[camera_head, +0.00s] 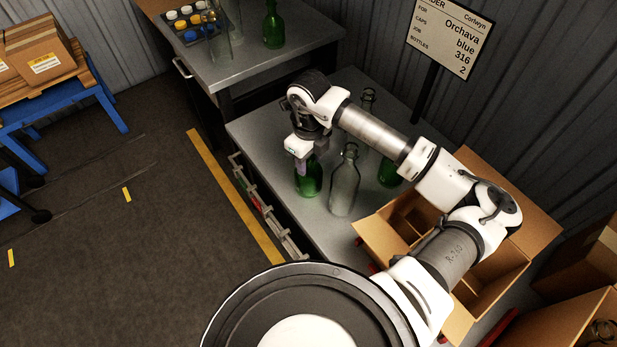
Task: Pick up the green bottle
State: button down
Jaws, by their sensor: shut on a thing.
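A green bottle (309,179) stands upright on the grey table (262,128), near its left edge. My gripper (303,166) points down over it and is shut on its upper part; the fingers and the bottle's neck are partly hidden by my wrist. A second green bottle (389,172) stands further right, mostly behind my forearm. A third green bottle (273,27) stands on the far workbench (285,55).
A clear bottle (344,182) stands close to the right of the held bottle. Another clear bottle (369,101) is behind my arm. An open divided carton (381,240) is at the right. A sign (447,38) stands behind. Caps (184,20) sit in a tray on the workbench.

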jog(key=shift+f, duration=0.15)
notch_tip(320, 180, up, 20)
jog(key=b, duration=0.4)
jog(key=shift+b, duration=0.3)
notch_tip(320, 180, up, 5)
jog(key=p, duration=0.2)
jog(key=shift+p, duration=0.4)
